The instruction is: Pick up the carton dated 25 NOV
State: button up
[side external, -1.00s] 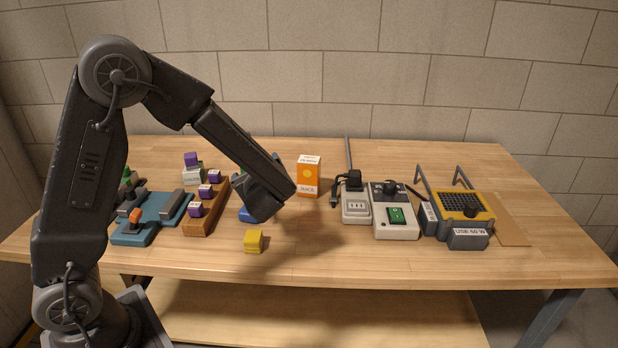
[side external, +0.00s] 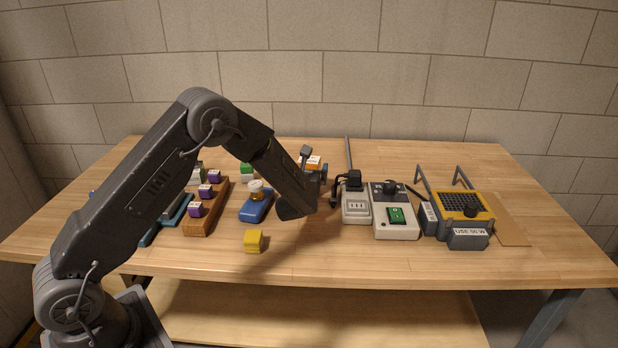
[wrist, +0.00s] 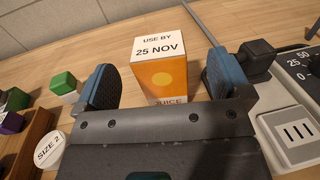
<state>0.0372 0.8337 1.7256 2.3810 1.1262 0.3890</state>
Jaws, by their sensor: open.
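The carton (wrist: 160,75) is orange with a white top reading "USE BY 25 NOV" and the word "JUICE" on its front. In the wrist view it stands upright between my gripper's two blue-padded fingers (wrist: 160,86), a little beyond them, with gaps on both sides. My gripper is open and empty. In the side external view only the carton's top (side external: 313,161) shows, behind my gripper (side external: 313,168), which hides the rest.
A grey socket box (side external: 356,205) with a black plug (side external: 350,180) stands close to the right of my gripper. A blue block (side external: 256,206) with a round piece, a green block (side external: 246,171) and a wooden rack (side external: 205,215) are to the left. A yellow block (side external: 254,241) lies in front.

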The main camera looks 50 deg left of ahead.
aim_at(307, 165)
jog(key=x, duration=0.4)
jog(key=shift+a+f, duration=0.2)
jog(key=shift+f, duration=0.15)
jog(key=shift+w+a, duration=0.35)
jog(key=shift+w, duration=0.1)
jog(key=shift+c, duration=0.3)
jog(key=shift+r, duration=0.15)
jog(key=c, duration=1.5)
